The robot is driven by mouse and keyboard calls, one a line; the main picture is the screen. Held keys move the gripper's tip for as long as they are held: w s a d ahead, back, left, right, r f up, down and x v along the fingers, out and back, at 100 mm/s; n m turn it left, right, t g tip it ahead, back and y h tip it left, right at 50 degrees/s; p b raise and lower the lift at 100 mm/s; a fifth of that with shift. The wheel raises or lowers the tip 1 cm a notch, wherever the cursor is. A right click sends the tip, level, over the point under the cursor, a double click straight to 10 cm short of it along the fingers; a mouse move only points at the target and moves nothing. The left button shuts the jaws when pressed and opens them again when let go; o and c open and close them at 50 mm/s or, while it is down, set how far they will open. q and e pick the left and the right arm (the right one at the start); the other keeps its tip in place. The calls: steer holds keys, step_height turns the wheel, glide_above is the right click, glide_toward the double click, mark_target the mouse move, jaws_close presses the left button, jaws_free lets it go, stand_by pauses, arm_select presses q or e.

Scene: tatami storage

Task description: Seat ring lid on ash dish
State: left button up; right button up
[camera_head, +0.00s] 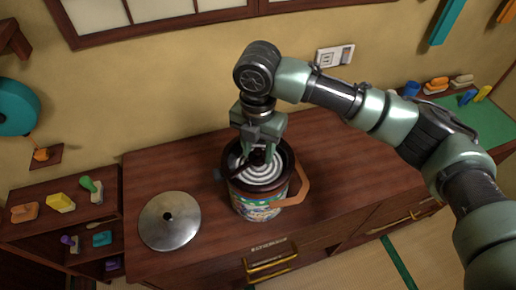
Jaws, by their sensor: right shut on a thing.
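The ash dish appears to be the patterned round can (258,208) on the wooden cabinet, with an orange-brown handle (301,187) at its right side. A pale spiral coil (262,174) shows inside its mouth. A dark ring, which I take for the ring lid (290,166), lies around the can's top; I cannot tell whether it is fully seated or slightly above the rim. My right gripper (258,155) points down over the can's mouth, shut on a dark part of the ring lid. The fingertips are partly hidden in shadow. My left gripper is not in view.
A silver conical metal lid (170,221) lies left of the can. A low shelf (75,205) at the left holds several small colored objects. A green mat (480,118) with small items is at the far right. The cabinet top right of the can is clear.

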steer(key=shift+f, duration=0.15)
steer(key=o, duration=1.4)
steer(key=shift+o, duration=0.2)
step_height(320, 180, up, 8)
steer(key=shift+f+b, duration=0.15)
steer(key=shift+b, duration=0.9)
steer(key=shift+s, duration=0.1)
